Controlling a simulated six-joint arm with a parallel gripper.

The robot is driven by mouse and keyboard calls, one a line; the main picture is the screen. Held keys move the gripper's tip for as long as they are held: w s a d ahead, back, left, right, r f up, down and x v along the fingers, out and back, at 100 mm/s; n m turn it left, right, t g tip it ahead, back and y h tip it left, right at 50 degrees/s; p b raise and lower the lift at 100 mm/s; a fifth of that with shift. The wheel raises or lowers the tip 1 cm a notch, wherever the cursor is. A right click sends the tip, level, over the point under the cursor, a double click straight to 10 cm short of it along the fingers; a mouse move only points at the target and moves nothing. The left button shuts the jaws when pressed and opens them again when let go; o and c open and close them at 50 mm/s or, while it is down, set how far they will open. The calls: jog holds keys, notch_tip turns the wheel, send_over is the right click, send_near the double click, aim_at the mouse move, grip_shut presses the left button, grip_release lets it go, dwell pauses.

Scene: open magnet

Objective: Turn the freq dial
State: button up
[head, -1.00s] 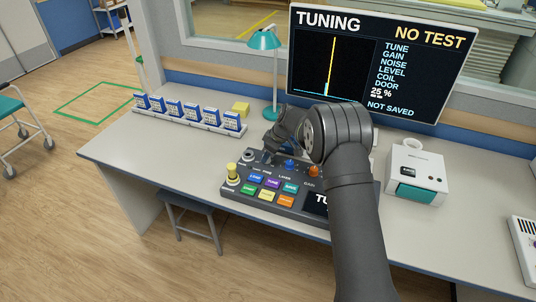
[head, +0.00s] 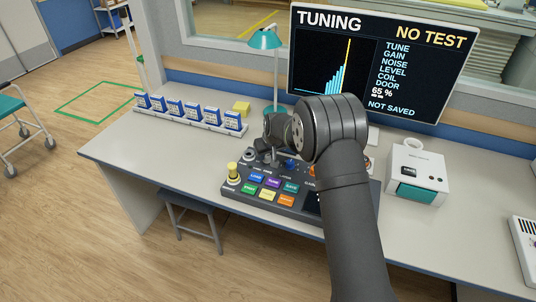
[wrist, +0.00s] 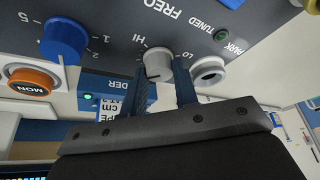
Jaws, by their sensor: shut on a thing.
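The freq dial (wrist: 158,66) is a small grey knob on the grey panel, with HI and LO marks beside it and FREQ lettering, seen upside down in the wrist view. My gripper (wrist: 167,77) has its two blue fingers on either side of the dial, shut on it. In the head view my gripper is over the back of the control console (head: 234,190), and the dial is hidden. The monitor (head: 376,60) reads TUNING, NO TEST, 65 % and NOT SAVED, with rising cyan bars and a yellow line. The TUNED light (wrist: 220,35) looks dark green.
A teal lamp (head: 265,40), a row of blue-white boxes (head: 190,112) and a white device (head: 416,172) stand on the desk.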

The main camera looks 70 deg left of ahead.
jog(key=shift+m, duration=0.5)
jog(key=shift+t, duration=0.3)
jog(key=o, duration=1)
jog(key=shift+r, duration=0.1)
jog(key=v, duration=1.7)
jog(key=x, duration=1.7)
